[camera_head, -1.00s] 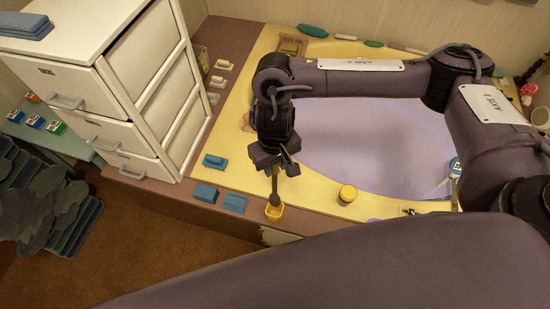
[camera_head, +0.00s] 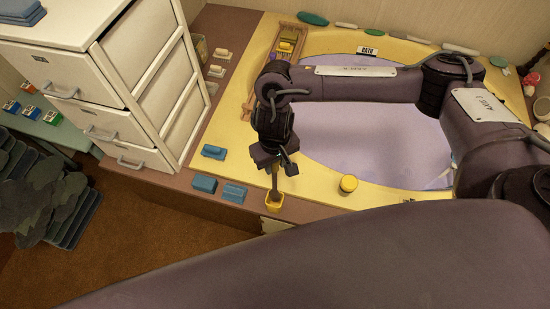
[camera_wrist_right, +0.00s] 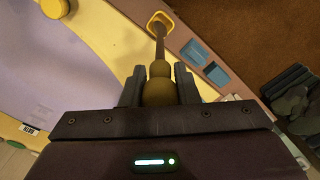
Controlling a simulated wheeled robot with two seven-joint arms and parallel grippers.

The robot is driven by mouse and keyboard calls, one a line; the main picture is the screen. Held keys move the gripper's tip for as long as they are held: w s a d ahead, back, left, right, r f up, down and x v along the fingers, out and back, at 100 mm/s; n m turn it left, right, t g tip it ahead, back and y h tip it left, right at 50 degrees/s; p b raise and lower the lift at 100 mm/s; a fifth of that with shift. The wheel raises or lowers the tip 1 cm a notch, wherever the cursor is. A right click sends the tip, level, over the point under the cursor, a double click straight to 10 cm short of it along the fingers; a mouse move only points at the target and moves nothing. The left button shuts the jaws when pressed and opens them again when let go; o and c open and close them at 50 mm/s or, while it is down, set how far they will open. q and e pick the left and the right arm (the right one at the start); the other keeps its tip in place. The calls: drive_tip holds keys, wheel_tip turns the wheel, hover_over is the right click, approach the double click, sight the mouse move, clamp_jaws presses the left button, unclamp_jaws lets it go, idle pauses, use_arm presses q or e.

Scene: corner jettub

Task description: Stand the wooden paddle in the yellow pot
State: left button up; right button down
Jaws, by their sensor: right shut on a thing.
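The yellow pot (camera_head: 274,202) stands on the brown ledge at the front edge of the tub surround. My right gripper (camera_head: 281,167) is above it, shut on the rounded handle of the wooden paddle (camera_head: 274,183). The paddle points down, close to upright, and its lower end is at the pot's mouth. In the right wrist view the paddle's handle (camera_wrist_right: 159,70) sits between the fingers, and its shaft runs to the pot (camera_wrist_right: 160,20). The lower end appears inside the rim; whether it touches the bottom is hidden. My left gripper is not in view.
Blue blocks (camera_head: 234,193) lie left of the pot, and a yellow round jar (camera_head: 348,184) stands to the right. A white drawer unit (camera_head: 125,95) rises at the left. The pale tub basin (camera_head: 350,140) lies behind. My own large arm link covers the foreground.

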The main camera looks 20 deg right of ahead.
drive_tip(key=b, duration=0.2)
hover_over(275, 183)
drive_tip(key=shift+f, duration=3)
drive_tip(key=shift+w, duration=0.25)
drive_tip(key=shift+f, duration=0.35)
drive_tip(key=c, duration=1)
unclamp_jaws()
drive_tip(key=shift+c, duration=0.2)
